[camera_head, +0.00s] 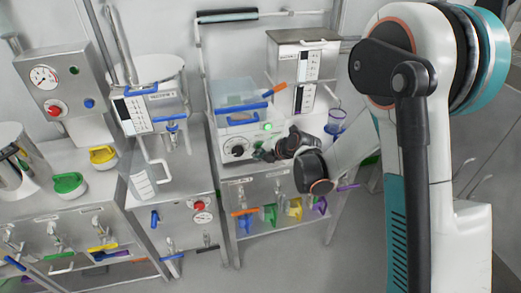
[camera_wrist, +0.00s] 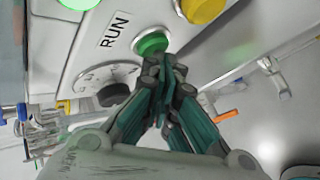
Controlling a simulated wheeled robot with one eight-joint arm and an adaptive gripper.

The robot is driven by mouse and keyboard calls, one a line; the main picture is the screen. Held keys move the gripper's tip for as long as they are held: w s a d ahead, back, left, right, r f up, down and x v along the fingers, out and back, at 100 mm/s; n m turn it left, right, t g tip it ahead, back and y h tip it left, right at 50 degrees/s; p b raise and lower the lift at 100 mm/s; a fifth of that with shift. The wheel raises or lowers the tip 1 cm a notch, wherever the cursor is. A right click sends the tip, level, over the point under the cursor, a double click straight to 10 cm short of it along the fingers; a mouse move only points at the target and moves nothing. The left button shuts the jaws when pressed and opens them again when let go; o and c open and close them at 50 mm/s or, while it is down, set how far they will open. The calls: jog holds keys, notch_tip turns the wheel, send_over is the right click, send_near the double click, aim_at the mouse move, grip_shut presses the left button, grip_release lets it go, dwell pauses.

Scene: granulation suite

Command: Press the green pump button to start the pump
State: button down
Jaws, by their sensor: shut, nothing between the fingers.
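The green pump button (camera_wrist: 152,43) sits on a white panel beside the word RUN in the wrist view. My gripper (camera_wrist: 165,66) is shut and empty, with its fingertips right at the button's lower edge. I cannot tell whether they touch it or how far the button is pressed. In the head view my gripper (camera_head: 262,154) is at the front of the white pump box (camera_head: 224,130), right of its dial (camera_head: 237,149), and hides the button there. A lit green lamp (camera_head: 267,127) shows above the gripper; it also shows in the wrist view (camera_wrist: 80,3).
A yellow button (camera_wrist: 203,11) is near the green one. A black knob (camera_wrist: 113,95) is to its left.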

jog(key=shift+s+d+b, duration=0.2)
jog(key=shift+s+d, duration=0.1)
jog(key=shift+s, duration=0.65)
jog(key=shift+s+d+b, duration=0.25)
jog(key=shift+s, duration=0.65)
jog(key=shift+s+d+b, duration=0.2)
jog(key=shift+s+d, duration=0.1)
jog(key=shift+s, duration=0.65)
